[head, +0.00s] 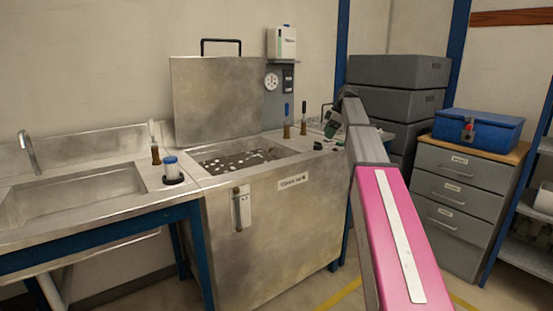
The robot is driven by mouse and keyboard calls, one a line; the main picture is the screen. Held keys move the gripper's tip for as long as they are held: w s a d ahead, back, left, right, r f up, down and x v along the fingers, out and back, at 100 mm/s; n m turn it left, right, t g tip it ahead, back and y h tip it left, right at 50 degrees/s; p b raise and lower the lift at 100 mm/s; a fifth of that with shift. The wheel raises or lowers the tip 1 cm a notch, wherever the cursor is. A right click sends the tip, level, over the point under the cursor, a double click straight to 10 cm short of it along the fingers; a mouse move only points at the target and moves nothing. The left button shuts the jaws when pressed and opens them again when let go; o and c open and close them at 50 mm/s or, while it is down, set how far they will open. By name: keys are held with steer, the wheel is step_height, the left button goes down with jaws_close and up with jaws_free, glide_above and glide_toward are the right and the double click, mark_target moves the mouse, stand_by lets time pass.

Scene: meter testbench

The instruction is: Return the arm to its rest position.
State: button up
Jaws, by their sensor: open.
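My arm reaches from the lower right, with a pink link in front and grey links beyond it. My gripper (331,120) is at its far end, small in the picture, over the right end of the steel machine's top. It is open. A small dark green piece shows beside it, and I cannot tell whether it is part of the gripper. I see nothing held in the jaws. The steel machine (262,235) has a basin with small white pieces in it, and its lid (220,100) stands raised behind.
Brown-handled tools (287,130) stand upright near my gripper. Grey crates (398,70), a drawer cabinet (462,205) and a blue toolbox (478,130) are at right. Open floor shows in front.

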steer(key=s+a+f+m+h, duration=0.1)
steer(key=s+f+m, duration=0.2)
steer(key=s+f, duration=0.45)
steer(key=s+a+f+m, duration=0.1)
steer(key=s+f+m, duration=0.25)
steer(key=f, duration=0.75)
steer(key=s+a+f+m+h, duration=0.1)
steer(key=s+a+f+m, duration=0.1)
steer(key=s+f, duration=0.6)
steer(key=s+f+m+h, duration=0.2)
steer(key=s+f+m, duration=0.6)
steer(key=s+f, duration=0.9)
steer(key=shift+s+a+f+g, duration=0.2)
steer(key=shift+s+a+g, duration=0.1)
steer(key=shift+s, duration=0.3)
